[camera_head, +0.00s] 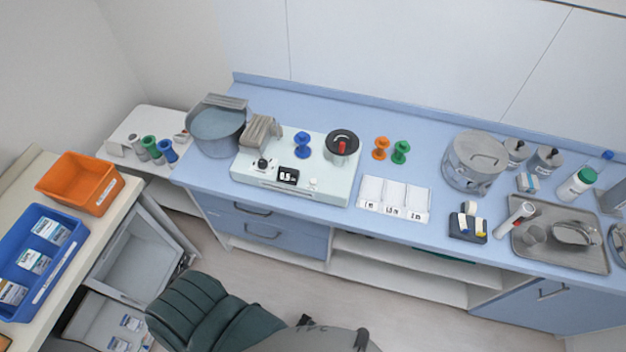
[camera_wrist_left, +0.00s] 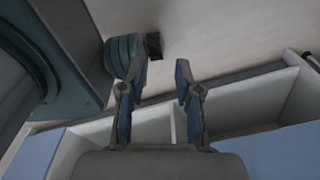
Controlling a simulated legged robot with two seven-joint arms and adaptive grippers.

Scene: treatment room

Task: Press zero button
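A pale scale-like device (camera_head: 330,179) stands on the blue counter. Its front has a small dark display (camera_head: 289,176) reading about 0.5, a black knob (camera_head: 262,164) to the left and a small white button-like part (camera_head: 313,184) to the right. Button labels are too small to read, so I cannot tell which is zero. On the device are a grey metal piece, a blue spool (camera_head: 302,145) and a black round dish with a red part. In the left wrist view my left gripper (camera_wrist_left: 160,78) is open and empty, with the floor and open shelves beyond. The right gripper is not visible.
A grey pot (camera_head: 217,125) stands left of the device. Orange (camera_head: 381,148) and green (camera_head: 401,152) spools and white labelled cards (camera_head: 394,197) lie to its right. A metal tray (camera_head: 560,242) is farther right.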

